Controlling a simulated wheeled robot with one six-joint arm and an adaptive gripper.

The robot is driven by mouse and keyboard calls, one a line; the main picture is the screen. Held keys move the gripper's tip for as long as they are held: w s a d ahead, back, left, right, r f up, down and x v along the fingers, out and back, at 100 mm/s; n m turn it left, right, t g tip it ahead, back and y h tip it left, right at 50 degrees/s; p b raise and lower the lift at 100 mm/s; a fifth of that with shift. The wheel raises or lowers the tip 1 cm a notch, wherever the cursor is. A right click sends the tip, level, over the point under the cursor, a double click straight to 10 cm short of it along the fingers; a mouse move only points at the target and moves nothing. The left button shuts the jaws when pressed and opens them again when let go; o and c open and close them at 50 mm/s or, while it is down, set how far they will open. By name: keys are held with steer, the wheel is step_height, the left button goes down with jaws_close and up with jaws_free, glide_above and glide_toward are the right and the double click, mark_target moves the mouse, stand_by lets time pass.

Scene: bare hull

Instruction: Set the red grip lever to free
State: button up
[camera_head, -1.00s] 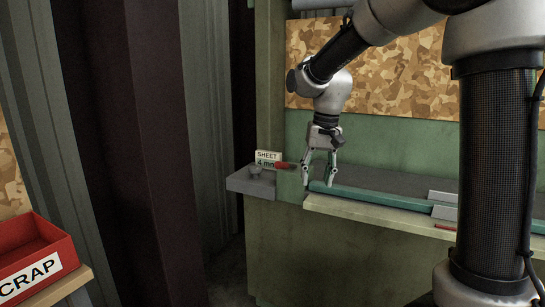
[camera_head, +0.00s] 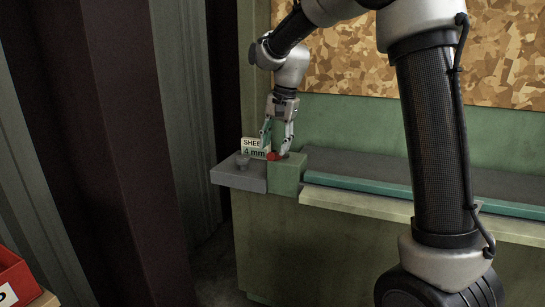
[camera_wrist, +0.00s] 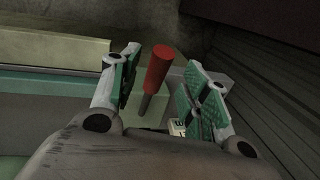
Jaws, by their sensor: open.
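The lever's red grip (camera_wrist: 158,68) stands between the two open fingers of my gripper (camera_wrist: 160,90) in the wrist view, with clear space on both sides. Its grey rod (camera_wrist: 146,104) runs down toward a pale green block. In the head view, my gripper (camera_head: 278,144) points down over the green block (camera_head: 286,176) at the left end of the bench. The red grip (camera_head: 274,156) is partly hidden by the fingers there. The lever's marked positions cannot be read.
A grey ledge (camera_head: 238,176) with a small knob (camera_head: 243,162) juts out left of the block. A red bin (camera_head: 14,276) is at lower left.

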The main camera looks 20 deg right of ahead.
mark_target(273, 156)
steer(key=f, duration=0.4)
steer(key=shift+w+a+f, duration=0.25)
steer(key=shift+a+f, duration=0.1)
steer(key=shift+f, duration=0.05)
jaws_close()
